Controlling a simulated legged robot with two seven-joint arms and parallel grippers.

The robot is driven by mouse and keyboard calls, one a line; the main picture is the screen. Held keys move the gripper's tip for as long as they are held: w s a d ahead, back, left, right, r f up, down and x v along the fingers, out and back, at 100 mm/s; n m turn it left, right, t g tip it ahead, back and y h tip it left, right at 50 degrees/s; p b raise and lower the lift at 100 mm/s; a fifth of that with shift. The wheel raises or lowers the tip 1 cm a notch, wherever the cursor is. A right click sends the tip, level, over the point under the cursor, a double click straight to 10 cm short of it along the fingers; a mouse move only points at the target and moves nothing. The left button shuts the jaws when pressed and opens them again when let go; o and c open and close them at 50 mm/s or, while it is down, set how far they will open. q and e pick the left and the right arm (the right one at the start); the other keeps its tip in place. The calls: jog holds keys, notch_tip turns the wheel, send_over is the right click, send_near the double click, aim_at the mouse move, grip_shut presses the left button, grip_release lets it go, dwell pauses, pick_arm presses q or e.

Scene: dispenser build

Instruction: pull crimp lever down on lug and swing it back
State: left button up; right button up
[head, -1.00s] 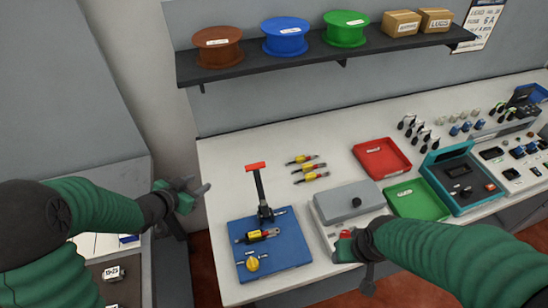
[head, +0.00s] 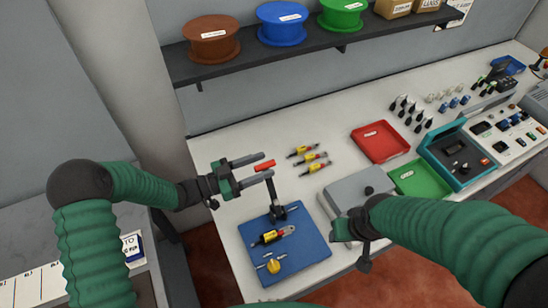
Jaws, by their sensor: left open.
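A lug (head: 286,231) with a yellow and black body (head: 266,238) lies on the plate in front of the lever's foot.
A yellow knob (head: 273,266) sits at the plate's front. Several yellow-red parts (head: 310,158) lie behind the lever. A grey box (head: 352,193), red tray (head: 382,143) and green tray (head: 422,178) stand to the right. A shelf (head: 300,54) with spools hangs above.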

aim_at(277, 162)
pick_arm(q)
jog(key=shift+w+d+r, duration=0.25)
jog(key=shift+d+r, duration=0.05)
jog(key=shift+d, duration=0.85)
jog(key=d, duration=0.3)
jog(key=shift+w+d+f, duration=0.1)
jog(key=shift+w+f, duration=0.1)
jog(key=shift+w, duration=0.05)
jog(key=shift+s+r, duration=0.1)
jog(key=shift+s, duration=0.05)
jog(key=shift+c, duration=1.1)
jog(key=shift+w+a, duration=0.2)
jog(key=shift+a, duration=0.55)
grip_shut()
jog(key=shift+s+d, duration=0.15)
jog(key=shift+d, duration=0.05)
pick_arm(e)
jog(key=shift+s+d+r, duration=0.3)
jog(key=shift+s+r, duration=0.15)
jog(key=shift+r, duration=0.05)
pick_arm(q)
jog(key=shift+a+f, duration=0.15)
jog(key=shift+f, duration=0.05)
